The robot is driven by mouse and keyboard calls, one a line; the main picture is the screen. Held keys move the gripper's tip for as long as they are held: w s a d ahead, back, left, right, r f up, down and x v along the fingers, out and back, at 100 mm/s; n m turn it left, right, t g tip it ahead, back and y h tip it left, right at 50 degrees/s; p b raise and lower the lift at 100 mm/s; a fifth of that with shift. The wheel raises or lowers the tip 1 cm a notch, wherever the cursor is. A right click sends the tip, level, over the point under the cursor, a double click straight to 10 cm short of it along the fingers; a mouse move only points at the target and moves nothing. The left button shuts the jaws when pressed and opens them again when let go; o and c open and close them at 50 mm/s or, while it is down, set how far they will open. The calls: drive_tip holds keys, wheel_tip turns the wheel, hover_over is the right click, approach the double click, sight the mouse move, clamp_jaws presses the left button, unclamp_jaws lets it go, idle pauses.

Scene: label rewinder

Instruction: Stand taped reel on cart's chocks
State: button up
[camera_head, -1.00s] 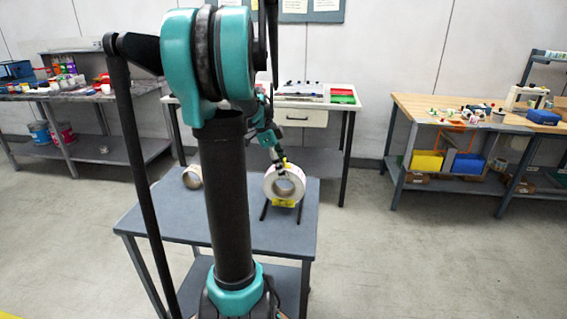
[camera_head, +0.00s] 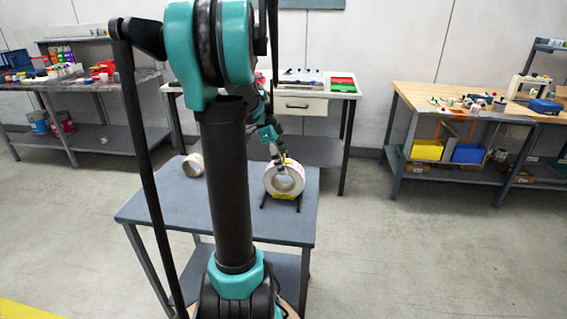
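A white reel (camera_head: 284,178) with yellow tape at its lower edge stands upright on the grey cart (camera_head: 262,228), on dark chocks (camera_head: 266,200) whose rails show below it. My gripper (camera_head: 280,156) is at the reel's top rim. It is too small in the picture to tell whether its fingers are open or shut on the rim. A second, smaller reel (camera_head: 193,165) lies at the cart's back left, partly hidden by my arm.
A workbench (camera_head: 322,87) with a drawer and red and green trays stands behind the cart. A wooden-topped bench (camera_head: 440,100) with yellow and blue bins is at right. A cluttered bench (camera_head: 80,80) stands at left. Floor between the cart and right bench is clear.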

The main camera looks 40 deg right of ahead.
idle(0.3)
drive_tip(key=v, duration=1.2)
drive_tip(key=w+a+f+n+t, duration=0.1)
drive_tip(key=a+f+n+t, duration=0.1)
drive_tip(key=a+f+n, duration=0.4)
drive_tip(key=w+a+f+n+t, duration=0.1)
drive_tip(key=w+a+f+n, duration=0.15)
drive_tip(key=a, duration=0.45)
drive_tip(key=s+a+f+n+t+y, duration=0.1)
drive_tip(key=s+a+f+n, duration=0.2)
drive_tip(key=a+n, duration=0.3)
drive_tip(key=s+a+f+n+t+y, duration=0.1)
drive_tip(key=s+a+f+n+t, duration=0.1)
drive_tip(key=a+f+n, duration=0.4)
drive_tip(key=s+a+f+n+t, duration=0.1)
drive_tip(key=s+a+f+n, duration=0.3)
drive_tip(key=a+n, duration=0.3)
drive_tip(key=a+f, duration=0.1)
drive_tip(key=a, duration=0.3)
drive_tip(key=shift+s+a+n+t+y, duration=0.15)
drive_tip(key=shift+s+n+t+y, duration=0.1)
drive_tip(key=shift+n+t+y, duration=0.15)
